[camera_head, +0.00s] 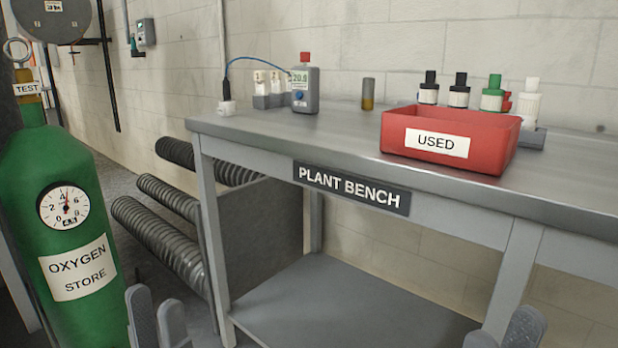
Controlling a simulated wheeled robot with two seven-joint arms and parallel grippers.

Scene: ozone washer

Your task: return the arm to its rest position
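My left gripper (156,316) shows at the bottom edge, in front of the lower right side of the green oxygen cylinder. Its two grey fingers stand apart with nothing visible between them. My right gripper (503,338) shows at the bottom right, below the bench front and near its right front leg. Only its fingertips are in view; they are apart, with nothing visible between them. The rest of both arms is out of the picture. Both grippers appear clear of the bench top.
The plant bench (250,127) carries a red USED bin (480,150), a grey meter (305,92), a small vial (368,94) and several capped bottles. The green oxygen cylinder (30,170) stands at left. Ribbed hoses (160,235) lie behind. The lower shelf (330,300) is bare.

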